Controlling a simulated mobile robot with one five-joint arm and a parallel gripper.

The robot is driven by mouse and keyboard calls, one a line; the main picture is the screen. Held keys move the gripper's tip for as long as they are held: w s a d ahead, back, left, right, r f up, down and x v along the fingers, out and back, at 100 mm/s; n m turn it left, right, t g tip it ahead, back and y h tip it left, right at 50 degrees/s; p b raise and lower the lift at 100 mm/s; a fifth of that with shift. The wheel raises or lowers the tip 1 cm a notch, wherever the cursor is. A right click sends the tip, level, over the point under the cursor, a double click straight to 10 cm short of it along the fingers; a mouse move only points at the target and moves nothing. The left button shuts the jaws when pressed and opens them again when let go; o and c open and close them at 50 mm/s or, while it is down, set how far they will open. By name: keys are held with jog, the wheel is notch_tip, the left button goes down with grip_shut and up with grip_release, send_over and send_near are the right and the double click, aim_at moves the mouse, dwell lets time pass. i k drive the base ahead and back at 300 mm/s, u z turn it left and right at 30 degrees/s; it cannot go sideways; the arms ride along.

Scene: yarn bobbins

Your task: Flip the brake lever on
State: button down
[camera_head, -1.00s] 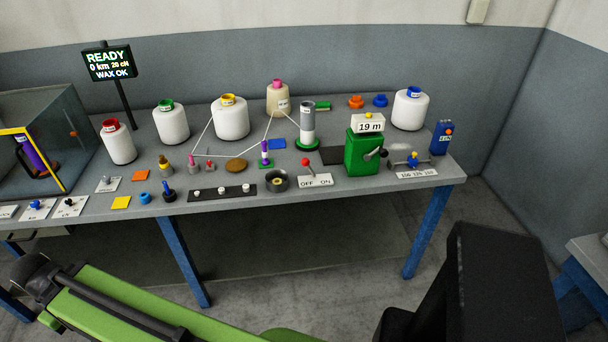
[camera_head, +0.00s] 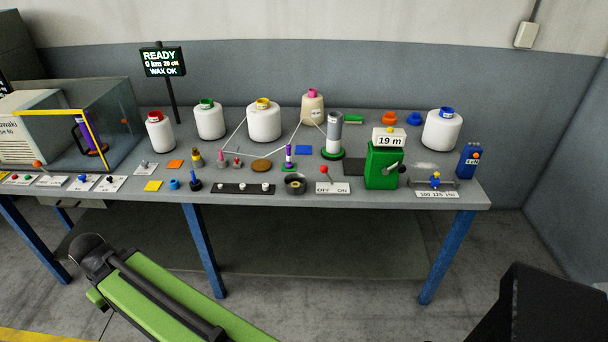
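A lever with a red ball knob (camera_head: 324,170) stands near the front edge of the table, right of its middle. Its small white base plate (camera_head: 333,188) reads OFF on the left and ON on the right. The knob leans left, toward OFF. No word "brake" is readable on it. Another lever with an orange-red knob (camera_head: 37,165) stands at the far left, its label too small to read. My green arm crosses the bottom of the view, below and in front of the table; my gripper is not in view.
The grey table (camera_head: 330,207) holds several yarn bobbins at the back. A dark ring-shaped cup (camera_head: 294,185) stands left of the OFF/ON lever, and a green counter box (camera_head: 382,166) stands right of it. A glass-walled box (camera_head: 110,125) is at the left.

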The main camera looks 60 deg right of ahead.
aim_at(324, 169)
jog(key=u, duration=0.1)
jog(key=i, duration=1)
jog(key=u, duration=0.05)
